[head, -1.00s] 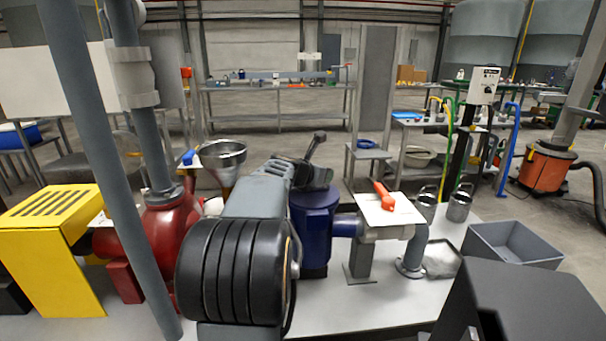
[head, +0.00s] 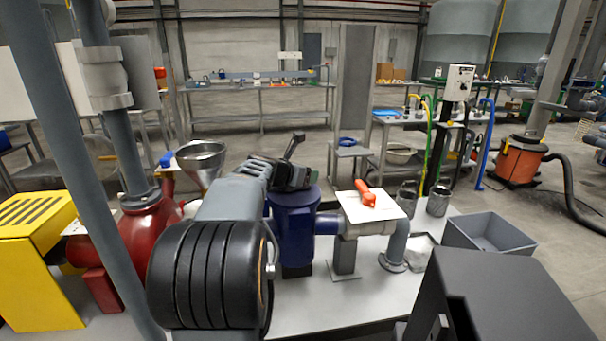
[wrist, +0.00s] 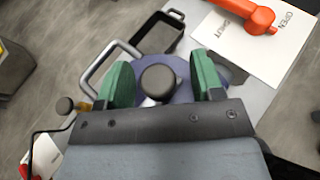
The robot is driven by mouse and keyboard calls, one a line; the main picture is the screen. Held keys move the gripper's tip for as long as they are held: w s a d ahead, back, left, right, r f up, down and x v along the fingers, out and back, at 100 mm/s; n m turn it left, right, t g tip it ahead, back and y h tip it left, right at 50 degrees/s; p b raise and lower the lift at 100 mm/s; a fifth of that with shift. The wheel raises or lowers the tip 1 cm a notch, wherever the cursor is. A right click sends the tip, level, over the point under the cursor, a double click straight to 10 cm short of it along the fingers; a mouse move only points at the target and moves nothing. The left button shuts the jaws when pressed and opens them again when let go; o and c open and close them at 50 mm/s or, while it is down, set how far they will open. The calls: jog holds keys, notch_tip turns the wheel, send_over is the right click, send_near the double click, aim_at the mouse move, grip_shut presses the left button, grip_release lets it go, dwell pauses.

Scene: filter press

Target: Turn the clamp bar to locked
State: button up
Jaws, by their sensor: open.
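The blue filter housing (head: 294,228) stands on the grey bench, with my arm reaching over it from the left. A dark bar with a round knob (head: 297,137) rises tilted above the housing; it appears to be the clamp bar. In the wrist view a round dark knob (wrist: 158,80) sits between my green finger pads, in front of the purple-blue lid (wrist: 185,68). My gripper (wrist: 162,82) is open, with a pad on each side of the knob and gaps visible. In the head view my gripper (head: 292,178) is just over the housing top. I cannot read the bar's lock position.
An orange handle (head: 365,193) lies on a white plate marked OPEN and SHUT (wrist: 240,40), right of the housing. A metal loop handle (wrist: 103,65) is close to the left finger. A grey bin (head: 488,236) stands at right, and a red pump (head: 140,235) at left.

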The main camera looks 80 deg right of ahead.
jog(key=shift+w, duration=0.1)
jog(key=p+v, duration=0.1)
jog(key=v, duration=1.2)
jog(key=shift+a+p, duration=0.3)
jog(key=shift+a, duration=0.1)
jog(key=shift+r, duration=0.1)
